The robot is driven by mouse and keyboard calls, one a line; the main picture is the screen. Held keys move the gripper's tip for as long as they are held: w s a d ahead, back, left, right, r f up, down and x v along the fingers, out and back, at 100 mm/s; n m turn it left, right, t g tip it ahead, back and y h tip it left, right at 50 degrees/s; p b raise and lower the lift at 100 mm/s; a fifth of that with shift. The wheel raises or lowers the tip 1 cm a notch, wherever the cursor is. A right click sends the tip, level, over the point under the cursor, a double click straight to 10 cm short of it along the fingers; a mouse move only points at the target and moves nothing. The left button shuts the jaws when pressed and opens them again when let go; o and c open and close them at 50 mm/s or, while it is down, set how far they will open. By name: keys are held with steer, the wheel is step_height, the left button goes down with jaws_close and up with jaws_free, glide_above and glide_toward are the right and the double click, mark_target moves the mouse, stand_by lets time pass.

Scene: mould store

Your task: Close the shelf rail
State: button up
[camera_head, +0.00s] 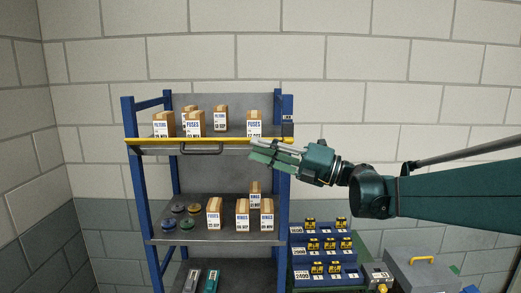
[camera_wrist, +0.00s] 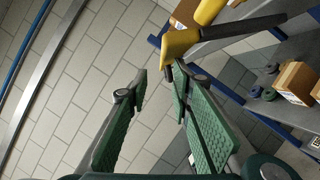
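The yellow shelf rail (camera_head: 165,140) runs along the front of the top shelf of a blue-posted rack. A dark handle (camera_head: 203,150) hangs below its middle. My gripper (camera_head: 253,150) is in front of the rail's right part, pointing left, and hides some of it. In the wrist view my gripper (camera_wrist: 156,84) has its green-padded fingers apart with nothing between them. The yellow rail (camera_wrist: 176,47) and a dark bar (camera_wrist: 240,28) show just beyond the right fingertip. I cannot tell whether the finger touches the rail, or whether the rail's right end is latched.
A dark block (camera_head: 287,129) sits on the right post. Boxes (camera_head: 193,124) stand on the top shelf; boxes (camera_head: 214,214) and round discs (camera_head: 178,207) are on the middle shelf. Blue bins (camera_head: 322,245) stand low right. The space left of the rack is clear.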

glide_toward(200, 153)
steer(key=w+a, duration=0.1)
steer(key=a, duration=0.1)
steer(key=shift+w+a+r, duration=0.1)
steer(key=shift+w+a, duration=0.1)
stand_by(0.4)
steer(key=shift+p+x, duration=0.65)
steer(key=shift+x, duration=3.15)
steer(key=shift+r, duration=0.1)
steer(key=shift+c, duration=0.5)
